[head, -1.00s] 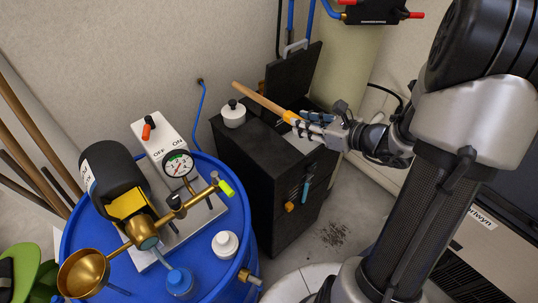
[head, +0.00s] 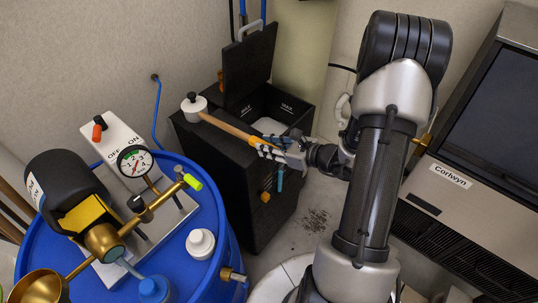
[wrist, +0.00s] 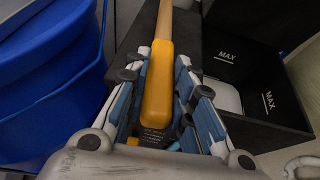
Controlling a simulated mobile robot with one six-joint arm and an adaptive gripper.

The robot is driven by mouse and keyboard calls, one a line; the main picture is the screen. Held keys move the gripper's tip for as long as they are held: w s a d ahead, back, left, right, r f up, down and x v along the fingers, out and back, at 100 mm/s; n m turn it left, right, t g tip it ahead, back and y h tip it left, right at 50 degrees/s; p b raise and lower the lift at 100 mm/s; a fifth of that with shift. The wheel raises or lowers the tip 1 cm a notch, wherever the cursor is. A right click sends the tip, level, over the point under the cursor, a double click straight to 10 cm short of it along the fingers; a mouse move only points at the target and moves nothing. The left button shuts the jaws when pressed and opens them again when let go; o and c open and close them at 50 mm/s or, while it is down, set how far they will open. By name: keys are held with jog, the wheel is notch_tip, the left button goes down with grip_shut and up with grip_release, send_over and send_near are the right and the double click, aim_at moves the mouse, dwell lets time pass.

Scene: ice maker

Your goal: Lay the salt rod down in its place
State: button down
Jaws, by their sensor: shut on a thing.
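The salt rod is a pale wooden stick (head: 223,125) with a yellow-orange handle. My gripper (head: 266,149) is shut on this handle, which also shows between the blue-padded fingers in the wrist view (wrist: 158,85). The rod slants up and left over the black cabinet (head: 215,155), its far end near the white pot with a black knob (head: 193,103). I cannot tell whether the rod touches the cabinet top or the pot. The far end is cut off in the wrist view.
The cabinet's lid (head: 250,65) stands open beside compartments marked MAX, with something white inside (head: 268,126). A blue drum (head: 215,225) carrying a gauge (head: 135,162) and brass pipes stands at left. A Corlwyn machine (head: 450,176) stands at right.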

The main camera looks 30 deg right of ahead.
jog(key=shift+f+b, duration=0.5)
jog(key=shift+f, duration=1.1)
jog(key=shift+f, duration=0.25)
jog(key=c, duration=1.4)
grip_release()
jog(key=shift+r, duration=0.1)
jog(key=shift+o, duration=0.2)
jog(key=p+v, duration=0.5)
jog(key=v, duration=1.2)
jog(key=shift+d+r, duration=0.2)
jog(key=shift+r, duration=0.15)
